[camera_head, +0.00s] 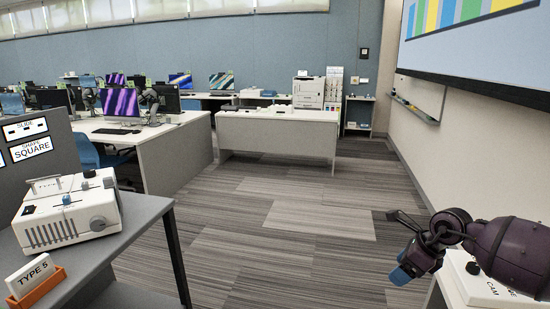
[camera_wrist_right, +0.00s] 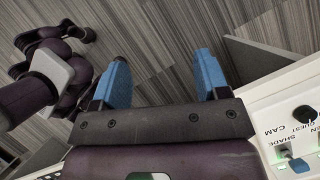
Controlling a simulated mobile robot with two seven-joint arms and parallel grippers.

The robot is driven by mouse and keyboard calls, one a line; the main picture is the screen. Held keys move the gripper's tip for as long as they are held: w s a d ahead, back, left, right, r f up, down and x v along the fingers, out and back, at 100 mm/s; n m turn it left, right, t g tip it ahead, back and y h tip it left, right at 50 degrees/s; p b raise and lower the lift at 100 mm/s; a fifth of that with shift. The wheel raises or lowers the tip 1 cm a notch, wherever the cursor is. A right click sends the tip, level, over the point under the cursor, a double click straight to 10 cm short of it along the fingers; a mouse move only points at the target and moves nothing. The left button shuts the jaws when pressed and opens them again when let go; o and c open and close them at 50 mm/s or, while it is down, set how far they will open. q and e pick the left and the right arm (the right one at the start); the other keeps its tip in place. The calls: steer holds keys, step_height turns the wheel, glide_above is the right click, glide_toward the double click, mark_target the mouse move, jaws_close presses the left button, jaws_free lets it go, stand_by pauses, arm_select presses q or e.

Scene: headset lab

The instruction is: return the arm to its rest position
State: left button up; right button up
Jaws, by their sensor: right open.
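My right arm, dark purple, comes in from the right edge of the head view. Its gripper (camera_head: 402,272) with blue fingertips hangs at the lower right, over the carpet and just left of a white device. In the right wrist view my right gripper (camera_wrist_right: 162,75) shows two blue fingers spread apart, with only striped floor between them. It is open and empty. My left gripper is not visible in the head view. Purple links of my own show at the left of the wrist view.
The white device (camera_head: 462,284) with a CAM label is close beside the right gripper. A grey table (camera_head: 138,222) at left bears another white device (camera_head: 68,214) and a TYPE 5 card (camera_head: 31,277) in an orange holder. The carpet (camera_head: 270,250) between is clear.

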steer(key=a+r+m+t+y, duration=0.4)
steer(key=a+r+m+y, duration=0.15)
steer(key=a, duration=0.25)
steer(key=a+r+m+t+y, duration=0.4)
steer(key=a+m+y, duration=0.1)
steer(key=a+m, duration=0.2)
steer(key=s+d+f+m+t+h, duration=0.3)
steer(key=s+f+m+h, duration=0.2)
steer(key=f+m, duration=0.5)
steer(key=s+d+f+m+t+h, duration=0.2)
steer(key=s+d+f+m+h, duration=0.3)
steer(key=m, duration=1)
steer(key=s+d+f+m+g+h, duration=0.2)
steer(key=s+f+m, duration=0.2)
steer(key=s+f, duration=0.4)
steer(key=s+d+f+m+g+h, duration=0.1)
steer(key=s+f+m+g+h, duration=0.1)
steer(key=s+f, duration=0.6)
steer(key=s+m+h, duration=0.1)
steer(key=s+m, duration=0.1)
steer(key=s, duration=0.4)
steer(key=shift+s+d+g, duration=0.3)
steer(key=shift+s+d, duration=0.05)
